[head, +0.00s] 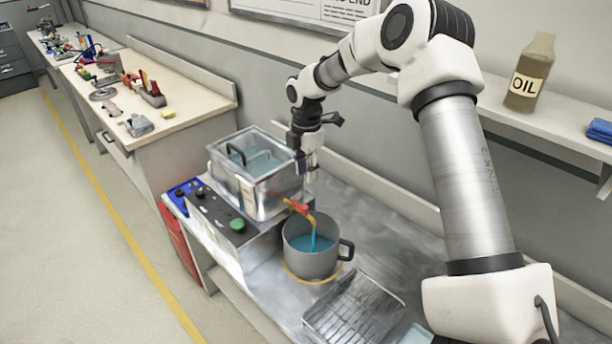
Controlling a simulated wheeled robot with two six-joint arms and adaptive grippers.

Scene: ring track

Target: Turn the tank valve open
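A blue stream (313,240) runs from the spout into the grey pot (312,264) below, where blue liquid shows. My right gripper (310,168) points down at the tank's right end, behind and above the valve. Its fingers are small and blurred, so I cannot tell whether they are open or touch the tank. My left gripper is out of view.
A control panel (216,214) with knobs and a green button sits left of the tank. A ridged metal tray (355,312) lies in front of the pot. An oil bottle (530,75) stands on the wall shelf. A side bench (185,112) with tools is at left; the floor there is clear.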

